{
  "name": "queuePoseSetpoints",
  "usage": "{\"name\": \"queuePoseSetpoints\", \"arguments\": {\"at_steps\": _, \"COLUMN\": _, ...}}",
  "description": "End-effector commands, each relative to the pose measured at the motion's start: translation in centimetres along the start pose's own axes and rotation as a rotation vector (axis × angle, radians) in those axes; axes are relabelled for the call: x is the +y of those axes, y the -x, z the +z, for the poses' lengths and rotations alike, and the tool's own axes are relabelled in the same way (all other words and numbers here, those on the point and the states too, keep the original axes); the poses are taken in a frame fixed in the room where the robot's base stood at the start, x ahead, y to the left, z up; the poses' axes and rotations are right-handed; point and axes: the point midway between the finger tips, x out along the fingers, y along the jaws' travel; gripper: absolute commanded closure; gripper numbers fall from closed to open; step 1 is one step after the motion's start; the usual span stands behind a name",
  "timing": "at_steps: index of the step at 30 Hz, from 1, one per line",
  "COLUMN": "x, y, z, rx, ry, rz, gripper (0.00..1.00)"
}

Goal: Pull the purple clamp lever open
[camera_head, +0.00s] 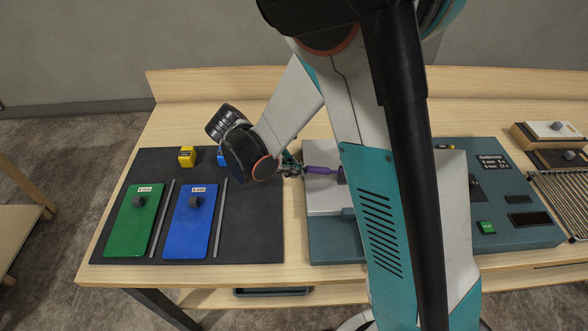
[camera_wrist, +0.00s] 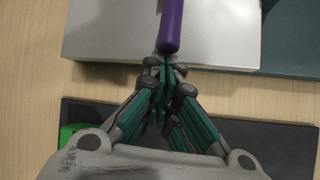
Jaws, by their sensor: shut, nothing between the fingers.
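The purple clamp lever (camera_head: 321,170) lies roughly level over the left part of the teal console (camera_head: 328,247), pointing left. In the wrist view the lever (camera_wrist: 173,28) shows as a purple rod over a pale grey plate (camera_wrist: 110,30), its rounded end toward me. My gripper (camera_head: 294,170) is at the free left end of the lever. In the wrist view my gripper (camera_wrist: 165,68) has its fingers closed together just short of the lever's end, with nothing held. I cannot tell whether the fingertips touch it. The lever's right end is hidden behind my arm in the head view.
A dark mat (camera_head: 265,225) on the left holds a green panel (camera_head: 133,225), a blue panel (camera_head: 190,228), thin grey rods and a yellow block (camera_head: 187,156). A green button (camera_head: 486,227) is on the console's right side. A ribbed rack (camera_head: 560,200) stands far right.

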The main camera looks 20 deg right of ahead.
Motion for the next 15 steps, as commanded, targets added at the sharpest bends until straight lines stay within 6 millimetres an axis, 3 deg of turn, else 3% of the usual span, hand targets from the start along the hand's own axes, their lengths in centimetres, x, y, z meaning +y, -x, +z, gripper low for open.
{"name": "queuePoseSetpoints", "arguments": {"at_steps": 15, "x": 0.6, "y": 1.5, "z": 1.4, "rx": 0.145, "ry": -0.031, "rz": -0.037, "gripper": 1.00}}
